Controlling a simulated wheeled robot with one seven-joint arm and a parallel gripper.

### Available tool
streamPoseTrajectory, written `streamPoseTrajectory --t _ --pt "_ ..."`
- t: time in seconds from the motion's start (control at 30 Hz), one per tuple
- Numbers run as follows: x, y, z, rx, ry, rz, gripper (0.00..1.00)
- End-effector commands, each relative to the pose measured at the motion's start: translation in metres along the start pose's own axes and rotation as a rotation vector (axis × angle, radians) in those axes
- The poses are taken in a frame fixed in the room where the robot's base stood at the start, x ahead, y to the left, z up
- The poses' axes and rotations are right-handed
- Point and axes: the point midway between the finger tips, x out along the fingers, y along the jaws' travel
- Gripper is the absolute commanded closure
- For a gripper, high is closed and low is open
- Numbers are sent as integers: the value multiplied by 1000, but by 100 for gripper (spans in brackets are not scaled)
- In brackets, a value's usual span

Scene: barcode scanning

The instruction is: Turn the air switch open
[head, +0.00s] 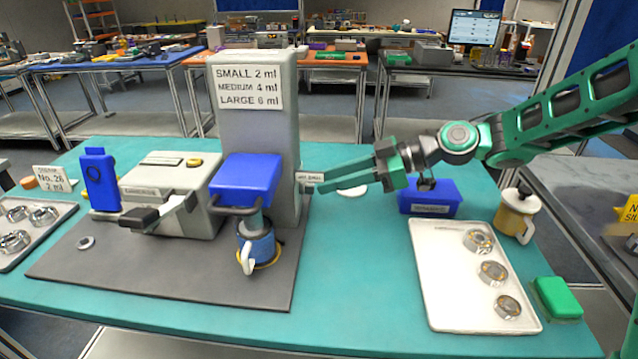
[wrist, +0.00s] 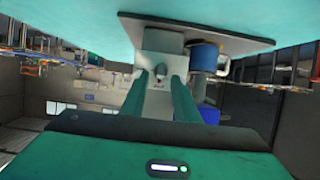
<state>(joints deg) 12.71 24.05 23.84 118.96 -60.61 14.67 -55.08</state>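The grey dispenser tower (head: 270,135) stands at the back of the grey base plate. My gripper (head: 322,182) points left at that side of the tower. Whether a fingertip touches the tower is unclear.
The blue dispenser head (head: 246,173) overhangs a blue cup (head: 257,248). A grey machine (head: 165,180) stands left of it. A blue bin (head: 430,197), a cream mug (head: 516,215), a white tray (head: 432,290) with metal rings and a green block (head: 557,297) lie right. The table's front centre is clear.

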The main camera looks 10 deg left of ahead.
Motion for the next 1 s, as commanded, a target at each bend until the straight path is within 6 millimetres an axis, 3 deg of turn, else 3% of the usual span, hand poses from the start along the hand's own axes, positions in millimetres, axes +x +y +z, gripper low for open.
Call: streamPoseTrajectory --t 0.23,0.6,0.63,0.73,1.0 --pt "29 0 0 0 0 -1 72" --pt "34 0 0 1 -1 1 72" --pt "34 0 0 1 -1 1 74" --pt "34 0 0 0 -1 2 98" --pt "33 1 0 10 0 -1 100"
